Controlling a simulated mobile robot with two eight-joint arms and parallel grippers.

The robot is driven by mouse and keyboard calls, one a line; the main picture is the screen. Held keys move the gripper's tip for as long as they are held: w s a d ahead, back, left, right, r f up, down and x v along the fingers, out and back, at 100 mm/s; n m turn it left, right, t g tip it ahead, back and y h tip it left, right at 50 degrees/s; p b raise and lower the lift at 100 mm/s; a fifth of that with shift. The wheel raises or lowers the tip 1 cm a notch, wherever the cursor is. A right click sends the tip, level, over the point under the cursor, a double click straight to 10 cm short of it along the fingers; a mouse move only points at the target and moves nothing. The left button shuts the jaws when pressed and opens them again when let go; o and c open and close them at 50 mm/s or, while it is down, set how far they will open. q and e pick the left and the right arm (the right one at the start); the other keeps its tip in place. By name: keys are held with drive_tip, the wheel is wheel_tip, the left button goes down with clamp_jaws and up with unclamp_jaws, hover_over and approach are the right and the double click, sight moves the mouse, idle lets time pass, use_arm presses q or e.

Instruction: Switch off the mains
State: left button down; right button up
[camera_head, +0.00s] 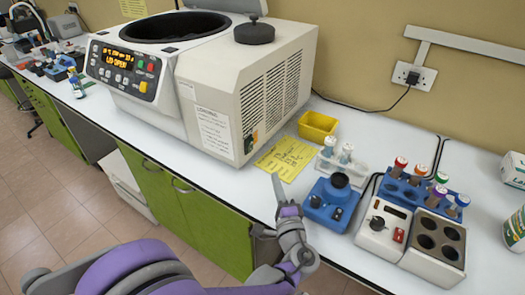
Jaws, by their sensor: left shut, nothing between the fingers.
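A large beige centrifuge (215,85) stands on the white bench with its lid up and an amber "LID OPEN" display (118,58). A small orange-and-green rocker switch (250,141) is low on its right side panel. A white wall socket (413,76) with a black plug and cable is at the upper right. The heater block (385,230) has a red switch (399,235). Which of these is the mains is not labelled legibly. My right gripper is out of view.
A yellow tray (318,126), a yellow notice (285,158) and a white tube rack (341,161) lie right of the centrifuge. A blue mixer (331,203) stands close to my left gripper's right. A blue rack (425,193) holds several capped tubes. Green cabinets (215,235) are below.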

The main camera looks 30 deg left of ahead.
sight(251, 146)
use_arm(q)
drive_tip(key=shift+w+a, duration=0.1)
drive_tip(key=x, duration=0.8)
drive_tip(key=shift+w+a+r+p, duration=0.1)
drive_tip(key=shift+w+a+p, duration=0.2)
drive_tip(key=a, duration=0.1)
drive_tip(key=w+a, duration=0.1)
drive_tip(key=a, duration=0.1)
drive_tip(key=shift+a+r, duration=0.2)
drive_tip(key=shift+a, duration=0.55)
drive_tip(key=shift+a+r, duration=0.2)
drive_tip(key=shift+a, duration=0.1)
drive_tip(key=shift+d, duration=0.1)
